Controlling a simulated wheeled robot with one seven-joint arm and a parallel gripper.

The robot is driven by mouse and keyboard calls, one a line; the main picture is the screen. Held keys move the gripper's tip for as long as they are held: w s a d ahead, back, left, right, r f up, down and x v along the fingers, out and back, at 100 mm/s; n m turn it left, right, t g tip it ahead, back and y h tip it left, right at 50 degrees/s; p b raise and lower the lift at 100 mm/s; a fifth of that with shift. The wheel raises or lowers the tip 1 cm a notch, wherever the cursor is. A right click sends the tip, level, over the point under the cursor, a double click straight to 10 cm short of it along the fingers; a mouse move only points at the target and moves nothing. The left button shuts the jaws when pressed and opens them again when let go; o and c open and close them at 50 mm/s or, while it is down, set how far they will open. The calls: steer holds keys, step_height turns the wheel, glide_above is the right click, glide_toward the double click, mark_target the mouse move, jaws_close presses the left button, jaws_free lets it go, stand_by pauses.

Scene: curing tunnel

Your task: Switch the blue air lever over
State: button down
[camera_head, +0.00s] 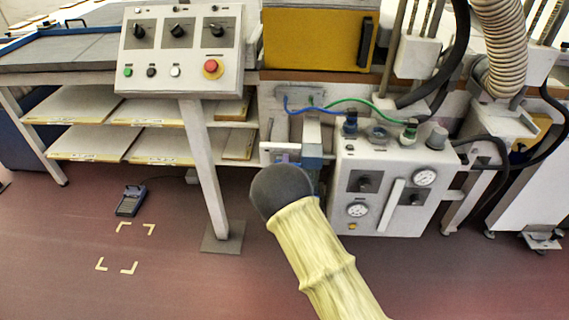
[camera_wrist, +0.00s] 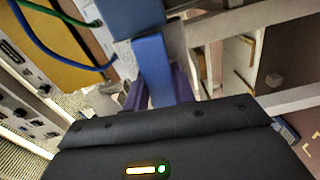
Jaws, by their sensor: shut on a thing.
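The blue air lever (camera_wrist: 153,68) hangs down from a blue valve body (camera_wrist: 130,15) in the wrist view. My gripper (camera_wrist: 160,92) has purple fingers on both sides of the lever's lower part and is shut on it. The dark wrist housing hides the lower ends of the fingers.
Blue (camera_head: 300,108) and green (camera_head: 345,101) air hoses run above the valve. The panel carries gauges (camera_head: 424,177) and knobs. A control box (camera_head: 180,50) with a red button stands upper left.

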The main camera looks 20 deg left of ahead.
steer(key=shift+n, duration=0.6)
steer(key=c, duration=1.2)
jaws_free()
steer(key=shift+r, duration=0.1)
steer(key=shift+o, duration=0.2)
steer(key=shift+s, duration=0.1)
steer(key=p+v, duration=0.1)
steer(key=v, duration=1.6)
steer(key=shift+p, duration=0.35)
steer(key=shift+s+d, duration=0.1)
